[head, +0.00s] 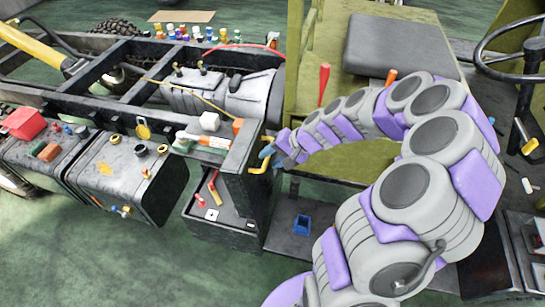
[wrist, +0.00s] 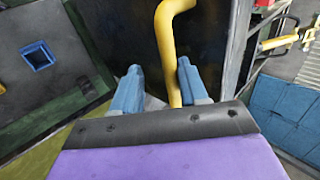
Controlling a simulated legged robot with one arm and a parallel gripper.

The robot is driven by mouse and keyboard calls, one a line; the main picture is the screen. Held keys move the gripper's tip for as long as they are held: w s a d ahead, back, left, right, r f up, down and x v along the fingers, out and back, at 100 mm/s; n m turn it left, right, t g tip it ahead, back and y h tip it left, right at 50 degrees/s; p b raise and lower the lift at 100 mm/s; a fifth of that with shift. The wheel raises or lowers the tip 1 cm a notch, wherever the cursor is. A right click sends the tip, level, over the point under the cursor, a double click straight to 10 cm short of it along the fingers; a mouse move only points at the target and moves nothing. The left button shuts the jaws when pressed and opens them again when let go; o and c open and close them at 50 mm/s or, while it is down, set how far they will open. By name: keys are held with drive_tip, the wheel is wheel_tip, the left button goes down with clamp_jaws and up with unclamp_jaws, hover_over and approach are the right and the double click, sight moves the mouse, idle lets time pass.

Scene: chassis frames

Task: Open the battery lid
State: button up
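A yellow bent handle (head: 259,168) is on the dark battery box (head: 246,205), in the middle of the head view. In the wrist view the handle (wrist: 167,45) runs down a dark grey panel (wrist: 118,35), which seems to be the lid. My gripper (head: 268,154) is at the handle, at the end of my outstretched arm. In the wrist view the two blue fingers of my gripper (wrist: 159,72) are spread apart, with the yellow bar between them. A gap shows on each side of the bar. The bar's lower end is hidden behind my gripper's palm.
A bottle and small items (head: 204,140) lie left of my gripper. Below them is a dark box with red and yellow parts (head: 213,190). Green floor (head: 185,265) is clear at front.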

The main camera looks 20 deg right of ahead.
drive_tip(key=p+v, duration=0.3)
drive_tip(key=v, duration=1.4)
drive_tip(key=shift+d, duration=0.2)
drive_tip(key=shift+a+r, duration=0.1)
drive_tip(key=s+a+r+n+g, duration=0.25)
drive_tip(key=s+a+n, duration=0.2)
drive_tip(key=a, duration=0.65)
drive_tip(key=s+a+n+g+h, duration=0.1)
drive_tip(key=s+a+g+h, duration=0.1)
drive_tip(key=s, duration=0.8)
drive_tip(key=s+a+f+n+g+h, duration=0.1)
drive_tip(key=s+a+n+g+h, duration=0.1)
drive_tip(key=s, duration=0.8)
drive_tip(key=shift+s+a+h, duration=0.2)
drive_tip(key=shift+a+h, duration=0.55)
drive_tip(key=shift+h, duration=0.45)
drive_tip(key=shift+a, duration=0.25)
drive_tip(key=shift+d, duration=0.15)
